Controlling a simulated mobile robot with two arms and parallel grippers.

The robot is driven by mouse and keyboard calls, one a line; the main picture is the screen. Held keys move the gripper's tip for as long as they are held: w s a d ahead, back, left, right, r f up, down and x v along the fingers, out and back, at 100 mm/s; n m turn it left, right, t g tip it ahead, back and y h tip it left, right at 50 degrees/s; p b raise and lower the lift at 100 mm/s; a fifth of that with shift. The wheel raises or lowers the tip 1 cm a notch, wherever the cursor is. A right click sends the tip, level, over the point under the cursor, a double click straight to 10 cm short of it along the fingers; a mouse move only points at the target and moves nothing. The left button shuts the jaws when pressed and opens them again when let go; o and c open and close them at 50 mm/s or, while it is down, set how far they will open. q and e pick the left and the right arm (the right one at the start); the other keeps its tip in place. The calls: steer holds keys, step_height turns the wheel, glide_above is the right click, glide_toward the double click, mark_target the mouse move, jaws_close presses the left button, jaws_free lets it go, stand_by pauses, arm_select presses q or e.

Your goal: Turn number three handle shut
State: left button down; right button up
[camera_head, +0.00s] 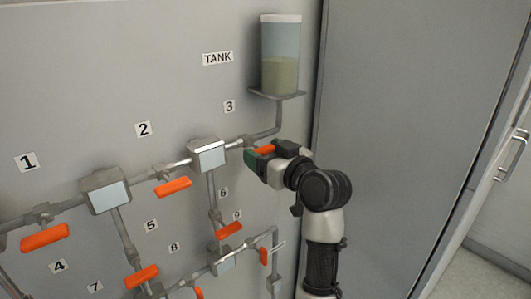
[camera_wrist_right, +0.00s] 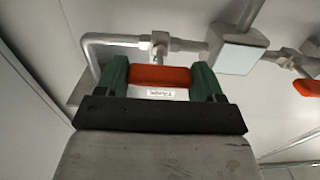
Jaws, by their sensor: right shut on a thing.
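The number three handle is an orange lever (camera_head: 266,149) on the pipe below the "3" label (camera_head: 229,106), under the tank. It also shows in the right wrist view (camera_wrist_right: 160,76), where it lies lengthwise between the two green fingers of my right gripper (camera_wrist_right: 162,82). My right gripper (camera_head: 262,157) is shut on this handle, with a finger at each end of it. In the head view the gripper hides part of the handle. The handle lies roughly in line with its pipe in the wrist view. My left gripper is not in view.
The tank (camera_head: 280,55) with pale liquid stands on a bracket above my right gripper. Other orange handles, such as number two (camera_head: 173,187) and number one (camera_head: 45,237), sit on pipes to the left. A grey cabinet panel (camera_head: 410,110) fills the right side.

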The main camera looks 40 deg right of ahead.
steer(key=shift+r+m+p, duration=0.1)
steer(key=shift+m+p, duration=0.7)
steer(key=shift+p, duration=0.1)
steer(key=m+p, duration=0.4)
steer(key=shift+r, duration=0.1)
steer(key=m+p, duration=0.5)
steer(key=m, duration=0.1)
steer(key=shift+m+p, duration=0.4)
steer(key=m+p, duration=0.2)
steer(key=shift+m, duration=0.3)
steer(key=shift+f+m+p, duration=0.2)
steer(key=shift+m+p, duration=0.35)
steer(key=shift+m, duration=0.85)
steer(key=o, duration=0.9)
steer(key=shift+o, duration=0.2)
